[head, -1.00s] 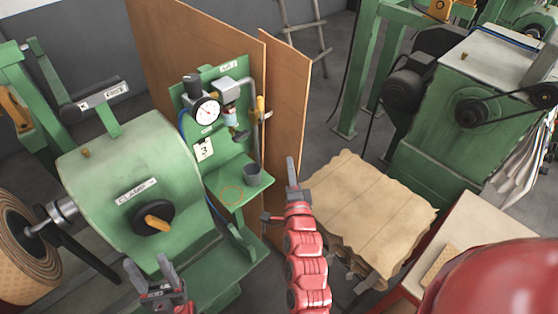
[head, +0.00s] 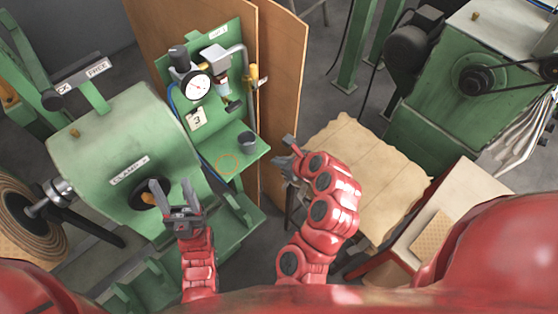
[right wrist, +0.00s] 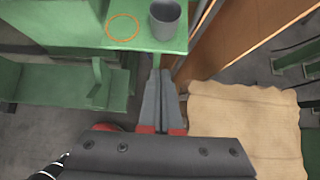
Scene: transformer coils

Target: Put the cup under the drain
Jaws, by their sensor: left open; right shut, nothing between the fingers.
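The dark grey cup (head: 247,140) stands upright at the right end of the small green shelf (head: 217,172); it also shows in the right wrist view (right wrist: 165,18). An orange ring (head: 228,163) is marked on the shelf to the left of the cup. The drain seems to be the dark outlet (head: 233,105) under the gauge unit. My left gripper (head: 174,190) is open and empty in front of the green clamp machine, left of the shelf. My right gripper (head: 286,147) is shut and empty, right of the shelf and apart from the cup; its fingers show in the right wrist view (right wrist: 160,90).
A pressure gauge (head: 198,88) sits on the green panel above the shelf. Brown boards (head: 278,80) stand behind and right of it. A stack of brown sheets (head: 350,165) lies at right. The green clamp machine (head: 115,140) stands left, its knob near my left gripper.

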